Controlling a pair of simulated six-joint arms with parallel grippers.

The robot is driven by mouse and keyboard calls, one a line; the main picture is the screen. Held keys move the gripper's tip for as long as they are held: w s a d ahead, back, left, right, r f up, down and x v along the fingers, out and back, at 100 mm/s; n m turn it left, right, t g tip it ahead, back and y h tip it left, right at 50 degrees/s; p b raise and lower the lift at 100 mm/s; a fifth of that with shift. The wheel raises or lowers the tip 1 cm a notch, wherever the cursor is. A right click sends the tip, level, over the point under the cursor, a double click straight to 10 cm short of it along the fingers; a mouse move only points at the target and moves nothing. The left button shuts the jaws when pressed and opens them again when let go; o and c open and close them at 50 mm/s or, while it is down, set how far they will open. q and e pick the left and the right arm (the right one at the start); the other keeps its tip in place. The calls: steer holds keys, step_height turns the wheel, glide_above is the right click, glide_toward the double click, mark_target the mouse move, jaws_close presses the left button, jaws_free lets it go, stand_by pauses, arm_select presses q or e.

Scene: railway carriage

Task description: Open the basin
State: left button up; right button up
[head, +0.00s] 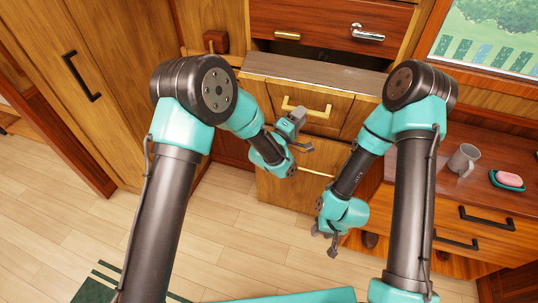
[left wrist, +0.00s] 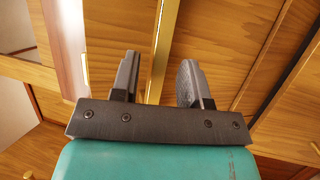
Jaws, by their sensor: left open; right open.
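The wooden cabinet front (head: 347,106) in the middle of the head view has a brass bar handle (head: 307,107) and a grey-brown ledge along its top. Its panel looks closed; I cannot tell for sure that it is the basin. My left gripper (head: 303,132) is open and empty, just below and in front of the brass handle. My right gripper (head: 325,243) is open and empty, low down near the floor.
Above the ledge is a dark gap, then a red-brown panel (head: 312,19) with a chrome handle (head: 367,33). A right-hand counter holds a grey mug (head: 464,159) and pink soap on a green dish (head: 508,181). A tall wardrobe (head: 105,85) stands left. Floor (head: 245,255) is clear.

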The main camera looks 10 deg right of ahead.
arm_select(q)
steer(key=f+v, duration=0.3)
steer(key=v, duration=1.3)
steer(key=shift+w, duration=0.25)
stand_by(1.4)
steer(key=shift+w+d+r+m+t+h, duration=0.2)
steer(key=shift+w+d+m+h, duration=0.2)
steer(key=shift+h, duration=0.15)
steer(key=shift+w+d+r+m+t+h, duration=0.2)
steer(key=shift+w+d+m+h, duration=0.15)
steer(key=shift+h, duration=0.2)
glide_toward(309, 108)
steer(key=d+r, duration=0.1)
steer(key=r, duration=0.1)
steer(key=d+r, duration=0.1)
steer(key=r, duration=0.1)
steer(key=w+d+r, duration=0.1)
steer(key=d+r, duration=0.1)
steer(key=r, duration=0.1)
steer(key=shift+d+r, duration=0.1)
steer(key=shift+s, duration=0.1)
